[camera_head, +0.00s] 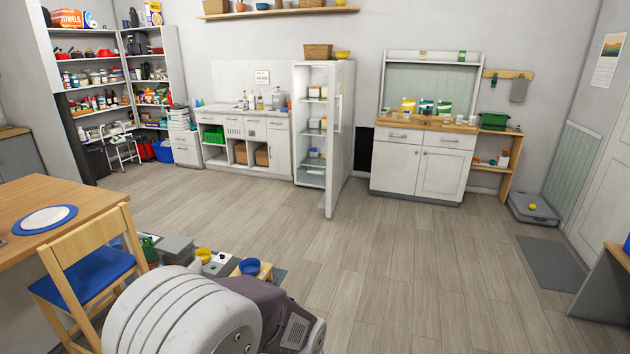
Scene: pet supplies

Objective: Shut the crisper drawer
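A tall white fridge (349,100) stands against the back wall with its door (333,150) swung open toward me. Its lit shelves hold small jars and boxes. Clear bin-like shapes (313,170) show low inside the fridge, below the shelves. They are too small to tell which is the crisper drawer or how far it stands out. Neither of my grippers shows in the head view, and nothing near the fridge is being touched.
A wooden table (85,195) and a chair with a blue seat (90,270) stand at the left. Low clutter with a blue bowl (249,266) lies near the front. A white cabinet (420,165) stands right of the fridge. The wooden floor (400,270) before it is clear.

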